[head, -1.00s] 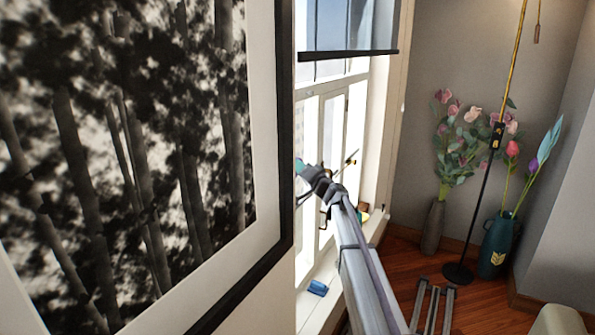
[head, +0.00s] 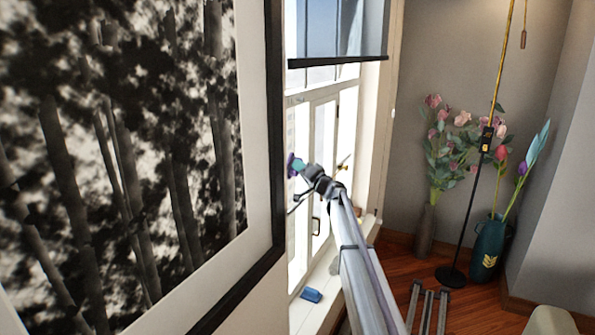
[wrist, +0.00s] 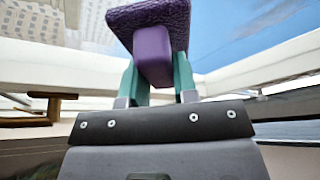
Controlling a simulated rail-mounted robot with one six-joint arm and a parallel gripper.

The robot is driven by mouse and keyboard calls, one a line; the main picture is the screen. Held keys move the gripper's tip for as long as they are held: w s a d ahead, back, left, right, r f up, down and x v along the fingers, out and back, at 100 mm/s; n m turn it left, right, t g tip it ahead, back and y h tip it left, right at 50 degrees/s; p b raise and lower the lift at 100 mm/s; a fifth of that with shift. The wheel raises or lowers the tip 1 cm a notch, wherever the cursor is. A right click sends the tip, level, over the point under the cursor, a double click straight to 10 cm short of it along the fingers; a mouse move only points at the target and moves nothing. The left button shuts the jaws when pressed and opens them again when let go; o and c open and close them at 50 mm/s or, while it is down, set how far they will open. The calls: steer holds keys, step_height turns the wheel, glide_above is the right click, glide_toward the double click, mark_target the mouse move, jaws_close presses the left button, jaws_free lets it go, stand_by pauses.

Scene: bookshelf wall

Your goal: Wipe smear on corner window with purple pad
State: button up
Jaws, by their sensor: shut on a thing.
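The purple pad (wrist: 150,22) has a textured purple face and a smooth purple grip block (wrist: 153,55). My gripper (wrist: 155,75) is shut on the block, with its teal fingers on either side. In the head view the pad (head: 291,165) is a small purple shape at the end of my arm, close to the corner window (head: 324,130). My gripper (head: 299,168) is partly seen there. I cannot tell whether the pad touches the glass. I cannot make out the smear in either view.
A blue object (head: 311,296) lies on the window sill (head: 335,290). A dark blind (head: 340,55) covers the top of the window. A large framed picture (head: 272,130) stands close on the left. Vases with flowers (head: 488,250) and a lamp pole (head: 480,170) stand at right.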

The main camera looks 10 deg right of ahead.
mark_target(292, 157)
steer(key=shift+r+p, duration=1.6)
steer(key=shift+r, duration=0.05)
steer(key=shift+s+a+f, duration=0.15)
steer(key=shift+s+a, duration=0.2)
steer(key=shift+s, duration=0.05)
steer(key=shift+s+a, duration=3.8)
steer(key=shift+s, duration=1.2)
steer(key=shift+w+d+r+p, duration=0.5)
steer(key=shift+w+d, duration=0.85)
steer(key=shift+w, duration=0.45)
steer(key=shift+w+d+r+p, duration=0.45)
steer(key=shift+w+d, duration=0.95)
steer(key=shift+w, duration=0.45)
steer(key=shift+w+d+r+p, duration=0.45)
steer(key=shift+w+d, duration=0.9)
steer(key=shift+w, duration=0.45)
steer(key=shift+r, duration=0.1)
